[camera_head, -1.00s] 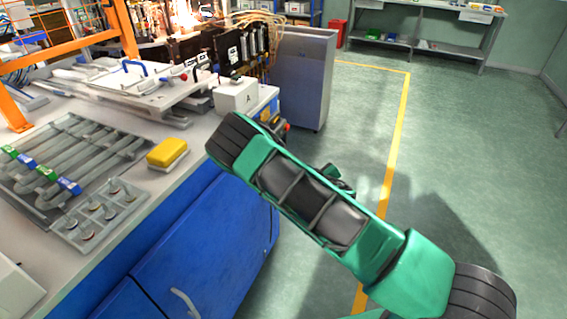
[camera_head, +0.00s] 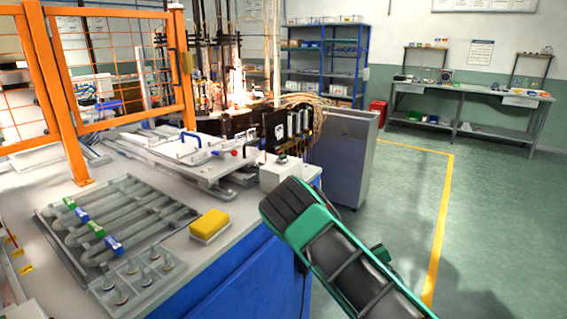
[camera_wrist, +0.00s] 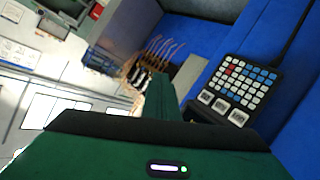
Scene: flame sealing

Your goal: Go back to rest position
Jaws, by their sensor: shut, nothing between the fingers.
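My gripper (camera_wrist: 163,97) shows in the wrist view as a green body with its fingers together and nothing between them. It points past a black keypad (camera_wrist: 240,88) with white, blue and red keys, to the right of the fingers. The gripper is apart from the keypad as far as I can see. In the head view, my green and black arm crosses the lower right in front of the bench's blue front. My gripper is hidden there.
The workbench (camera_head: 215,258) holds a grey rack (camera_head: 52,215) of tubes, a yellow sponge (camera_head: 210,223) and a white button box (camera_head: 283,174). An orange fence (camera_head: 70,130) and flames (camera_head: 238,88) are behind. A grey cabinet (camera_head: 342,158) stands beyond; green floor (camera_head: 485,215) is open at right.

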